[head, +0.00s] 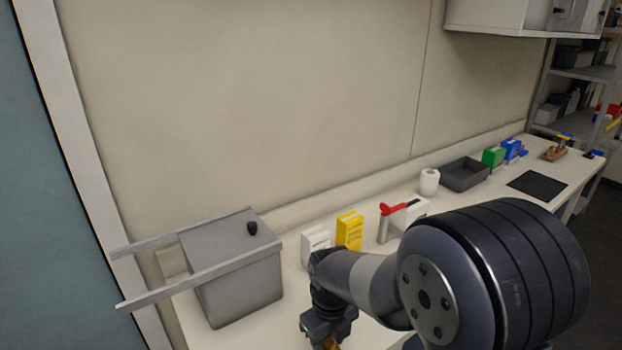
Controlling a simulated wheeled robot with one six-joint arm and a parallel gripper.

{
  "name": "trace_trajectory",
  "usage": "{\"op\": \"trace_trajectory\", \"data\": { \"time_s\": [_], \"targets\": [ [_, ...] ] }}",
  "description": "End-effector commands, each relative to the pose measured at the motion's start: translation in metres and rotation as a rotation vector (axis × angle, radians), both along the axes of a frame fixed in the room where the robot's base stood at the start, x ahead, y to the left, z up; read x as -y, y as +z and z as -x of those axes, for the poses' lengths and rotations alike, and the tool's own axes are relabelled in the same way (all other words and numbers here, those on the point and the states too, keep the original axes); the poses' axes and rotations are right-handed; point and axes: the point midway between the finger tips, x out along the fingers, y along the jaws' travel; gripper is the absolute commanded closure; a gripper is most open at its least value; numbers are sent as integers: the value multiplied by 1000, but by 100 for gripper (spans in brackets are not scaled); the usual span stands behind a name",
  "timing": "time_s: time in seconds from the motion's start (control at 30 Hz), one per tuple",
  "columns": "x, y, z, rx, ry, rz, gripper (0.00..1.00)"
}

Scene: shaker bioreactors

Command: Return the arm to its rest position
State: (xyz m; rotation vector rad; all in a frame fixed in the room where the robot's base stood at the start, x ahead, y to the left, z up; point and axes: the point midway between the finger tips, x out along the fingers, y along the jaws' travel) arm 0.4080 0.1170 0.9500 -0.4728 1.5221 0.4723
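My gripper (330,338) hangs at the lower middle of the head view, over the near part of the white bench, right of the grey box. Only its upper body and a small orange-brown part show; the fingertips are cut off by the bottom edge. I cannot tell whether it is open or shut or holds anything. My arm reaches in from the lower right and its large dark joint covers part of the bench.
A grey lidded box (240,290) with two rails stands at the bench's left end. White (315,243) and yellow (349,231) boxes, a red-handled tool (398,207), a white roll (429,181), and a dark tray (465,173) line the back. A black mat (537,186) lies farther right.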

Motion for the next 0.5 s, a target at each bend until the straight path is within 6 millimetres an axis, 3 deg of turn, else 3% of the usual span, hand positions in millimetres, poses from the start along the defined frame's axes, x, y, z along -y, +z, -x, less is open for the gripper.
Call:
{"op": "trace_trajectory", "data": {
  "time_s": [0.5],
  "targets": [
    [0, 1, -1, 3, 416, -2, 61]
  ]
}}
